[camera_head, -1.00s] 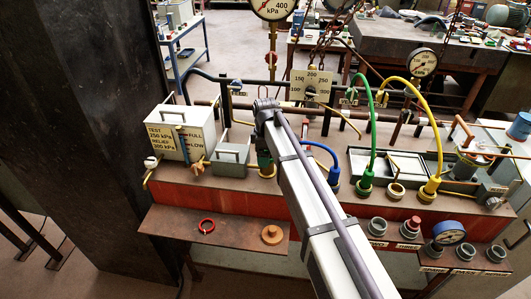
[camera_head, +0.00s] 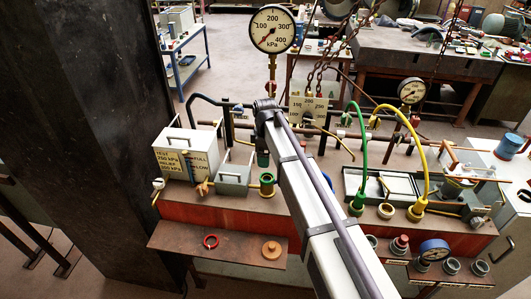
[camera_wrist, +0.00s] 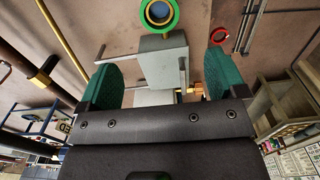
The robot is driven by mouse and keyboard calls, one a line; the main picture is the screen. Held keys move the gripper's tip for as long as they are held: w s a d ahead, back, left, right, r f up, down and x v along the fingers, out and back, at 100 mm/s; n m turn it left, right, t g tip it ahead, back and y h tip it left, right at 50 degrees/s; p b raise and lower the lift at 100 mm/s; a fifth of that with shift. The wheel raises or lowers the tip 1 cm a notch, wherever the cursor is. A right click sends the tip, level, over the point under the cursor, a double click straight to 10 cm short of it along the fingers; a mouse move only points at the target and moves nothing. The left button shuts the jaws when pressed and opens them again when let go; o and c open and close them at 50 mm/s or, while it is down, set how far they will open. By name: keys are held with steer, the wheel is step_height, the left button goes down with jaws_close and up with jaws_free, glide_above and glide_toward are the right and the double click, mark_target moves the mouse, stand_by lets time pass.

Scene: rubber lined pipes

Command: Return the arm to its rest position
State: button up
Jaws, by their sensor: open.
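My arm reaches from the bottom edge to the middle of the head view. My gripper (camera_head: 263,158) is at its far end above the bench, mostly hidden by my arm; a bit of green finger shows. In the wrist view my gripper (camera_wrist: 160,74) has two green fingers wide apart with nothing held. A grey lidded box (camera_wrist: 162,62) shows beyond and between them; I cannot tell the gap to it. A green-ringed fitting (camera_wrist: 160,13) is at the top of that view, and it also shows beside my arm in the head view (camera_head: 266,185).
A white tank (camera_head: 184,155) and a small grey box (camera_head: 234,172) stand left of my arm. Green (camera_head: 363,150) and yellow (camera_head: 424,150) hoses arch at right. A tall gauge (camera_head: 272,30) and hanging chains rise behind.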

stand_by(0.4)
steer(key=s+d+f+m+b, duration=0.4)
steer(key=s+d+m, duration=0.4)
steer(key=s, duration=0.5)
steer(key=s+d+f+m+b, duration=0.3)
steer(key=s+d+m, duration=0.6)
steer(key=s+d, duration=0.4)
steer(key=shift+s+d+f+b, duration=0.2)
steer(key=shift+f+b, duration=0.15)
steer(key=shift+f, duration=0.05)
